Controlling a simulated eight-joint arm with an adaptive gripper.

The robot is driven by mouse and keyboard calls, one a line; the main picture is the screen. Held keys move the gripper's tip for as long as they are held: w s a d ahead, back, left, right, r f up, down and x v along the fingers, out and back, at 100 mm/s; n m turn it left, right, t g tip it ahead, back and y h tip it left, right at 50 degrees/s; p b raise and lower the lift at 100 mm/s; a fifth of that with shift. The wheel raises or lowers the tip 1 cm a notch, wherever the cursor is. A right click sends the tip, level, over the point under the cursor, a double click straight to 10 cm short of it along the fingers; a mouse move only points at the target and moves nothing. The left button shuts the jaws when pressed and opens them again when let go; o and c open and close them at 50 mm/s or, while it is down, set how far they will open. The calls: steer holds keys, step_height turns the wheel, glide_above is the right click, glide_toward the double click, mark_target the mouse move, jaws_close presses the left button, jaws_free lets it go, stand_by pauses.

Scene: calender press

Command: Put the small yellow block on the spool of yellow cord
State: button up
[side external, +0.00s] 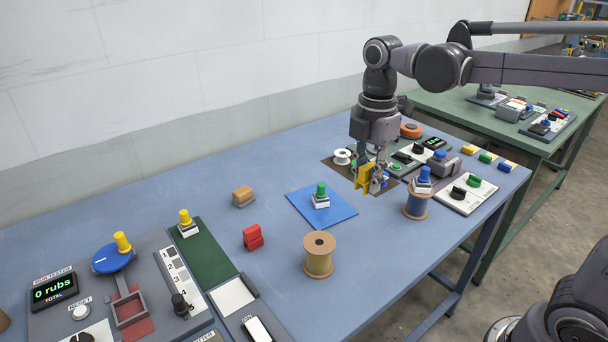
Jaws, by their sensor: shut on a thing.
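My gripper (371,182) points down over a dark patch of the blue table, shut on a yellow block (362,177). Whether the block touches the table is hard to tell. The spool of yellow cord (319,262) stands upright nearer the camera, left of my gripper. It has a tan top flange with a dark centre hole, and nothing rests on it. Another small yellow piece (467,150) lies at the right back, in a row with a green piece (486,157) and a blue-topped one (506,166).
A blue-cord spool (416,205) carries a white block with a blue knob. A blue mat (335,213) holds a green-knobbed block (320,196). A red block (253,238) and a tan block (243,196) stand left. Control panels (400,156) crowd behind my gripper.

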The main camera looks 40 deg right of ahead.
glide_above(319, 242)
step_height(319, 242, down, 6)
steer(key=shift+r, duration=0.1)
steer(key=shift+f, duration=2.15)
steer(key=shift+f, duration=0.1)
steer(key=o, duration=0.9)
